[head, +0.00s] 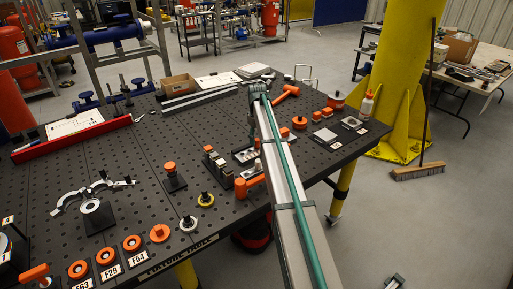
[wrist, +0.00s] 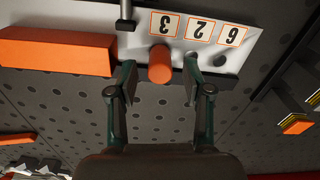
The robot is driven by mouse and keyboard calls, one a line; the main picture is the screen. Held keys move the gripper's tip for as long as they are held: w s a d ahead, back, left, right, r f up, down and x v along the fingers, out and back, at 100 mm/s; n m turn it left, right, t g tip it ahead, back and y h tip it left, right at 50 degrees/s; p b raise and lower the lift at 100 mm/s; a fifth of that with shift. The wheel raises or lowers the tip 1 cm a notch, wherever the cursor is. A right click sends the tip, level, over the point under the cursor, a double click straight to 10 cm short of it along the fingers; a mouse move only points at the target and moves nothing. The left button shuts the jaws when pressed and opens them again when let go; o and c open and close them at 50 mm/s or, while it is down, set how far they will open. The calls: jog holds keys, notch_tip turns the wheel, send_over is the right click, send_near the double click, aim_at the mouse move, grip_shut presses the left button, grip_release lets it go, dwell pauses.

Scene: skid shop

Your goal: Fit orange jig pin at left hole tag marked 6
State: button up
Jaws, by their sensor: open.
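In the wrist view my gripper (wrist: 160,78) is open, with its two dark fingers apart. An orange cylinder (wrist: 161,64), which looks like the jig pin, shows between the fingertips with a gap on each side. It is beside a pale plate (wrist: 181,53) with several number tags, seen upside down. The tag at the right end (wrist: 232,36) looks like a 6 or a 9; I cannot tell which. The holes by the tags are not clear. In the head view my gripper (head: 252,138) points down over the table near the tag plate (head: 245,155); my arm partly hides this spot.
The perforated table (head: 130,165) holds an orange mallet (head: 285,93), a stepped black block (head: 217,166) and an orange-topped post (head: 172,178). A yellow column (head: 403,75) stands beyond.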

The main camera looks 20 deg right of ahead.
aim_at(257, 139)
jog(key=shift+f, duration=0.35)
dwell(0.4)
grip_shut()
jog(key=shift+r, duration=0.1)
jog(key=shift+r+p, duration=1.4)
jog(key=shift+r, duration=1.55)
jog(key=shift+d, duration=0.1)
